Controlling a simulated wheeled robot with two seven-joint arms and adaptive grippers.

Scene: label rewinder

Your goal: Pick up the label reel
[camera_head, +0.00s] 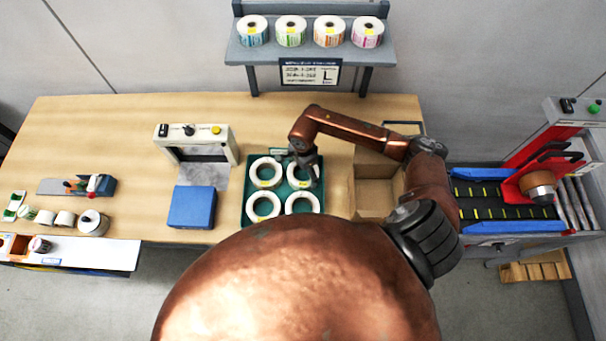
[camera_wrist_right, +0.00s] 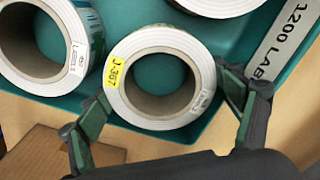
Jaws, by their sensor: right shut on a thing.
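A teal tray (camera_head: 282,222) on the wooden bench holds several white label reels, one in each quarter. My right gripper (camera_head: 305,163) is over the far right reel (camera_head: 301,183). In the right wrist view, my right gripper (camera_wrist_right: 163,92) is shut on a white label reel (camera_wrist_right: 124,92) with a brown core and a yellow tag reading J-367, one finger on each side of its rim. I cannot tell whether this reel is clear of the tray floor. Neighbouring reels (camera_wrist_right: 22,72) show beside it. My left gripper is not in view.
An open cardboard box (camera_head: 377,195) stands right of the tray. A blue block (camera_head: 192,207) and a white machine frame (camera_head: 196,143) are on its left. A shelf (camera_head: 310,53) with several coloured rolls is behind. A conveyor (camera_head: 500,200) is at the right.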

